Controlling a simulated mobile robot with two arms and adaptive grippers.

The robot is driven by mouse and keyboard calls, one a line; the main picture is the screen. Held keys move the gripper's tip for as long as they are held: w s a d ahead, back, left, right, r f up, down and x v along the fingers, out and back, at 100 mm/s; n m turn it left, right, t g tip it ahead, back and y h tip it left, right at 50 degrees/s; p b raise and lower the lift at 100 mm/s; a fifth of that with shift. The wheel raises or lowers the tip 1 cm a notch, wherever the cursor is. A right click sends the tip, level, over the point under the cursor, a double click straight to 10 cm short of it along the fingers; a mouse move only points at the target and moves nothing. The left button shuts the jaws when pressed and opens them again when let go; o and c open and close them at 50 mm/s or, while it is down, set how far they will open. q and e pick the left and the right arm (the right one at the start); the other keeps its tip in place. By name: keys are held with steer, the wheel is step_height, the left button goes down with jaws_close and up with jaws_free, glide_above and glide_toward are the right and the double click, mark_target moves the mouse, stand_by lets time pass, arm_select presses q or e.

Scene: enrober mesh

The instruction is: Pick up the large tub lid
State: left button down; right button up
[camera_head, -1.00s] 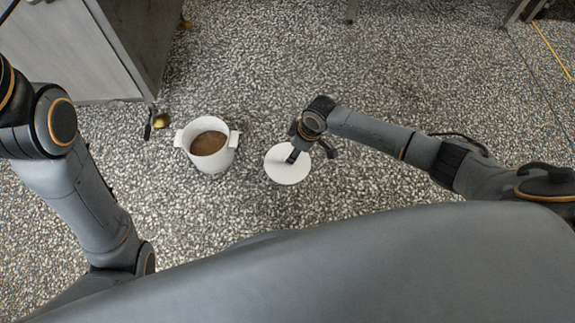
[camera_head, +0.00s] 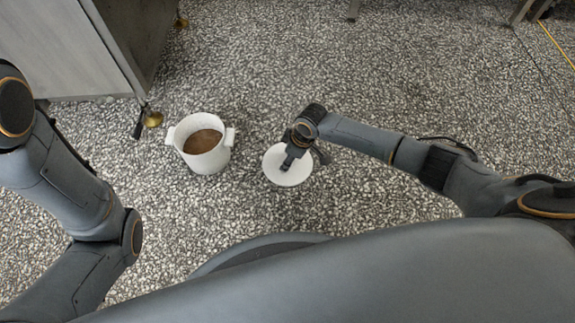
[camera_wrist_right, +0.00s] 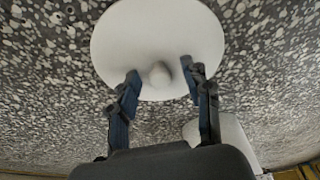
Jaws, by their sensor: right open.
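The large tub lid (camera_head: 275,178) is a white disc on the speckled floor, right of the tub in the head view. In the right wrist view the lid (camera_wrist_right: 125,40) shows a round knob (camera_wrist_right: 160,75) at its middle. My right gripper (camera_head: 287,166) is over the lid. Its two fingers (camera_wrist_right: 161,80) are open, one on each side of the knob, with gaps showing between. I cannot tell how high the fingertips are above the lid. My left arm is at the left of the head view, but its gripper is out of view.
A white tub (camera_head: 212,163) with two side handles and brown contents stands left of the lid; a white shape at the wrist view's lower right is partly hidden. A grey cabinet (camera_head: 65,45) stands at upper left. Floor right of the lid is clear.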

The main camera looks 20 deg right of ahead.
jaws_close()
steer(key=shift+r, duration=0.15)
